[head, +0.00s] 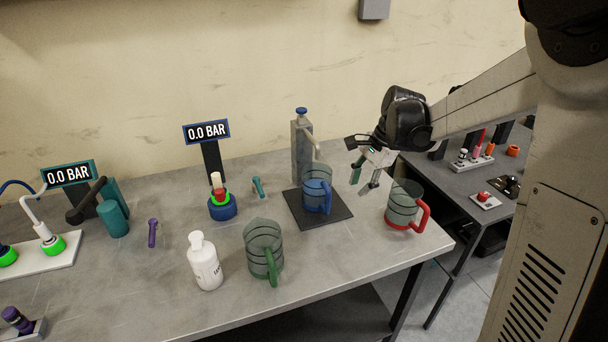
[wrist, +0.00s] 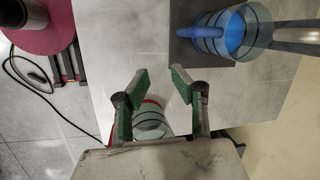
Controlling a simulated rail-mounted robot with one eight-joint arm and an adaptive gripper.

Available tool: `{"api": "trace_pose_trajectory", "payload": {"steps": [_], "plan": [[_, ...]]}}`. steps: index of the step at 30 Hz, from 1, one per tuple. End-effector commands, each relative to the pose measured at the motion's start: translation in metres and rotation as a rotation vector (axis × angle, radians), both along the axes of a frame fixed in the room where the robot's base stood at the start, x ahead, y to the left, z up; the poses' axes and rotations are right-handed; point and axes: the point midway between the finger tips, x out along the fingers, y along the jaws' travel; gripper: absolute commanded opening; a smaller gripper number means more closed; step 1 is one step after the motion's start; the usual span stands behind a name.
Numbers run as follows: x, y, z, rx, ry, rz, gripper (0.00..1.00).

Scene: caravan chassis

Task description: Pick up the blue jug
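The blue jug (head: 317,192) stands upright on a dark square mat (head: 338,211), under the spout of a grey tap column (head: 300,150). In the wrist view the blue jug (wrist: 225,38) is at the upper right, its blue handle towards the left and its inside blue. The tap's spout (wrist: 297,34) reaches over its rim from the right. My gripper (head: 364,178) is open and empty above the table, to the right of the blue jug and apart from it.
A red-handled clear jug (head: 402,206) stands below and right of my gripper, near the table edge. A green-handled jug (head: 263,247) and a white bottle (head: 204,262) stand at front left. A side table (head: 455,178) lies to the right across a gap.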

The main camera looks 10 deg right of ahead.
Motion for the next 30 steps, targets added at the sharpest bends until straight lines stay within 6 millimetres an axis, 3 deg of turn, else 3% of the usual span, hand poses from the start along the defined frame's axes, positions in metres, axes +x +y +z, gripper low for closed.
{"api": "trace_pose_trajectory", "payload": {"steps": [9, 18, 23, 30], "plan": [[0.042, -0.04, -0.068, 0.118, 0.157, -0.231, 0.23], [0.054, -0.055, -0.103, 0.168, 0.235, -0.335, 0.23], [0.055, -0.041, -0.104, 0.17, 0.239, -0.338, 0.23], [0.057, 0.0, -0.103, 0.17, 0.237, -0.337, 0.23]]}}
